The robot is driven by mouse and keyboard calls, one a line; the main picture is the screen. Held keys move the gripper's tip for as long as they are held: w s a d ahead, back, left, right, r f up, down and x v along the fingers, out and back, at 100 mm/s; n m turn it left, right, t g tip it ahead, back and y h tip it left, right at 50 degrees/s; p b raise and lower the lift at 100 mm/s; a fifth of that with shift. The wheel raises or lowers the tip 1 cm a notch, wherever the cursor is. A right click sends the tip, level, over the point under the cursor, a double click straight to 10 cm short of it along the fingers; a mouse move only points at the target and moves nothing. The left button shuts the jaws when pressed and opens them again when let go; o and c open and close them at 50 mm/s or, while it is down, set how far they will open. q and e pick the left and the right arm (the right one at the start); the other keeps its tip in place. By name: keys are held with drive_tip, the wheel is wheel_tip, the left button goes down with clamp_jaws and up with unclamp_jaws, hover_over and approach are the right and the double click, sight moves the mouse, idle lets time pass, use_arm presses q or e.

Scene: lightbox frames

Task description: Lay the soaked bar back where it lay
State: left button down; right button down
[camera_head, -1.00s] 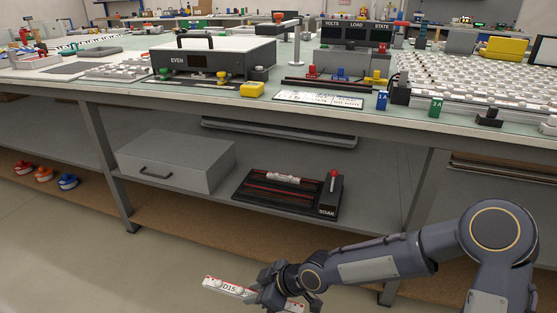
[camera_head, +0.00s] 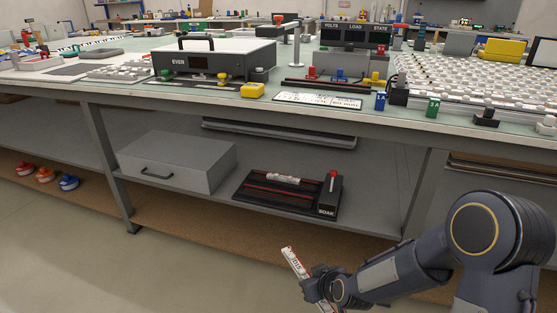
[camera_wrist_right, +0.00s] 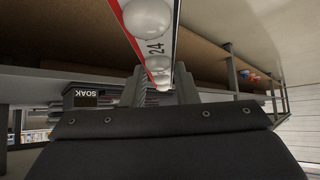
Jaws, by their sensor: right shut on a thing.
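A white bar with red edges, printed characters and round white domes (camera_head: 293,264) is held in my right gripper (camera_head: 316,283), in front of the lower shelf. The bar stands tilted, its upper end leaning left. In the right wrist view the bar (camera_wrist_right: 158,44) runs up out of the frame from between the fingers, with "24" readable. The black SOAK stand (camera_head: 250,193) sits on the lower shelf with red rails and a red-topped lever (camera_head: 333,176). A small pale piece (camera_head: 283,177) lies on it. My left gripper is not in view.
A grey drawer box (camera_head: 177,161) stands on the shelf left of the stand. The bench top above holds the EVEN unit (camera_head: 220,63), a yellow block (camera_head: 252,90), a white printed card (camera_head: 318,99) and a large rack of white domes (camera_head: 470,80). Shelf space right of the stand is clear.

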drive_tip(key=w+d+r+m+t+h, duration=0.15)
drive_tip(key=d+m+h, duration=0.3)
drive_tip(key=d, duration=0.65)
drive_tip(key=s+r+p, duration=0.4)
drive_tip(key=r+p, duration=1.1)
drive_tip(key=p, duration=0.2)
drive_tip(key=s+r+p, duration=0.3)
drive_tip(key=r+p, duration=1.3)
drive_tip(key=p, duration=0.1)
drive_tip(key=shift+s+d+m, duration=0.25)
drive_tip(key=shift+s+m, duration=0.1)
drive_tip(key=shift+m, duration=0.1)
